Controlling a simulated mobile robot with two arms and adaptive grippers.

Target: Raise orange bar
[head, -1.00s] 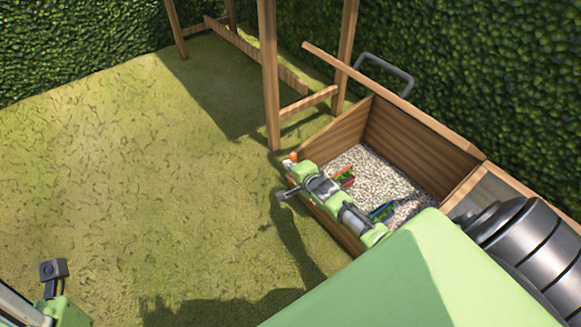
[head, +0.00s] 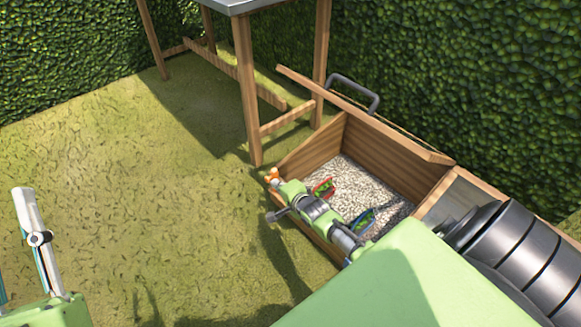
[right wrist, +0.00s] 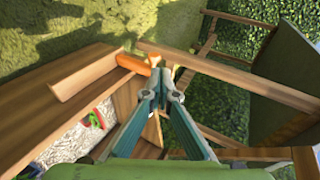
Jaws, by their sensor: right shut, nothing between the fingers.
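The orange bar (right wrist: 132,63) lies at a wooden edge in the right wrist view, just left of my gripper's tips. In the head view it is a small orange bit (head: 274,173) at the near-left corner of the wooden box, partly hidden by my right arm. My right gripper (right wrist: 168,82) is shut and empty, its tips close to the bar's right end; I cannot tell whether they touch. In the head view its fingers are hidden or too small to tell. Part of my left gripper (head: 38,238) shows at the left edge; its fingertips are unclear.
The open wooden box (head: 395,158) holds gravel, a red-and-green item (head: 322,188) and a blue one (head: 363,220). A dark handle (head: 355,90) is behind it. A wooden-legged table (head: 249,100) stands beyond. Hedges close the back. Grass at left is clear.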

